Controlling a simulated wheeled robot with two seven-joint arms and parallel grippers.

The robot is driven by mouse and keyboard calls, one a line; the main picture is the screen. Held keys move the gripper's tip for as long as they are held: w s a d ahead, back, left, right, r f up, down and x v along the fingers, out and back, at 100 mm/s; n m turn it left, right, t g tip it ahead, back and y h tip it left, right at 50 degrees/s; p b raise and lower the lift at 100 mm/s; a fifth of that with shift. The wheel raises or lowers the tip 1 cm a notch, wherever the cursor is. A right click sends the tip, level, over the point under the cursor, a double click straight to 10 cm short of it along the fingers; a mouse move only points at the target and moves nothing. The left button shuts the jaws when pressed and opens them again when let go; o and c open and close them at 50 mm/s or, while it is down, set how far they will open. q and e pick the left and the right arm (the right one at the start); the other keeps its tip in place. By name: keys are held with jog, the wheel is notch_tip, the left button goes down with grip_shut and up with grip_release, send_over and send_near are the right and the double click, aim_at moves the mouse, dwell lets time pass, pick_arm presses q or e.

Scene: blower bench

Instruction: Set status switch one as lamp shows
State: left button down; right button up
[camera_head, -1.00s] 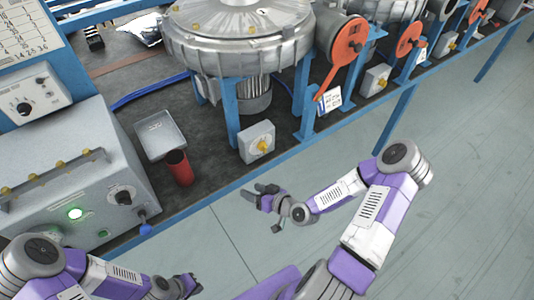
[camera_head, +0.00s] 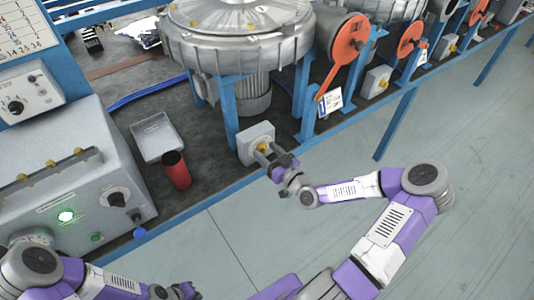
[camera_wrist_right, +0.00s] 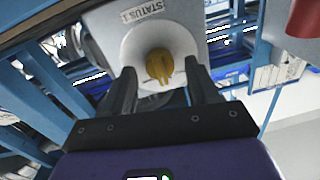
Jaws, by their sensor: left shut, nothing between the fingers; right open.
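The status switch one is a pale box (camera_head: 249,150) with a yellow knob (camera_head: 262,147), at the bench's front edge below the large round blower. In the right wrist view its plate (camera_wrist_right: 150,22) reads "STATUS 1" and the yellow knob (camera_wrist_right: 159,66) is centred between the fingers. My right gripper (camera_head: 267,153) is open, its fingers pointing at the switch, one on each side of the knob; I cannot tell whether they touch it. My left gripper (camera_head: 187,290) is shut and empty at the bottom edge, away from the switch.
The grey console (camera_head: 60,185) stands at the left. A red cylinder (camera_head: 176,170) and a grey tray (camera_head: 157,140) are between it and the switch. A blue post (camera_head: 230,112) stands behind the switch box. The floor in front is clear.

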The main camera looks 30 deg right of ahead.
jog(key=shift+w, duration=0.25)
jog(key=c, duration=1)
jog(key=shift+c, duration=0.2)
jog(key=shift+m, duration=0.3)
jog(key=shift+f+m+t+p, duration=0.1)
jog(key=shift+m+t+p, duration=0.2)
jog(key=shift+m+p, duration=2.65)
jog(key=m+b, duration=0.2)
jog(key=m, duration=0.1)
jog(key=shift+b, duration=0.35)
